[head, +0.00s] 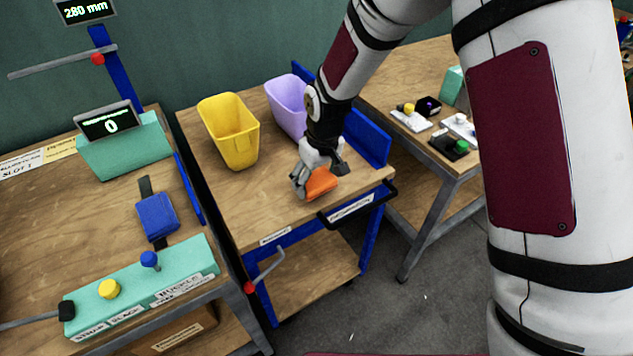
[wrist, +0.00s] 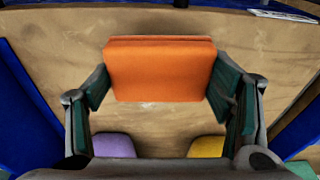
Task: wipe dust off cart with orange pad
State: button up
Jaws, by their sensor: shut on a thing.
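My gripper (head: 318,178) is over the front right part of the wooden cart top (head: 270,215). It is shut on the orange pad (head: 321,184). In the wrist view the orange pad (wrist: 160,70) sits between the two dark green fingertips of my gripper (wrist: 160,80). The pad is close to the cart top; I cannot tell for sure if it touches. Pale smudges, perhaps dust, show on the cart top (wrist: 260,60) in the wrist view.
A yellow bin (head: 230,132) and a purple bin (head: 288,105) stand at the cart's back. Benches with devices (head: 155,270) flank the cart. The cart top's front left is clear.

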aim_at(315, 177)
jog(key=shift+r+p, duration=1.25)
jog(key=shift+r, duration=1.25)
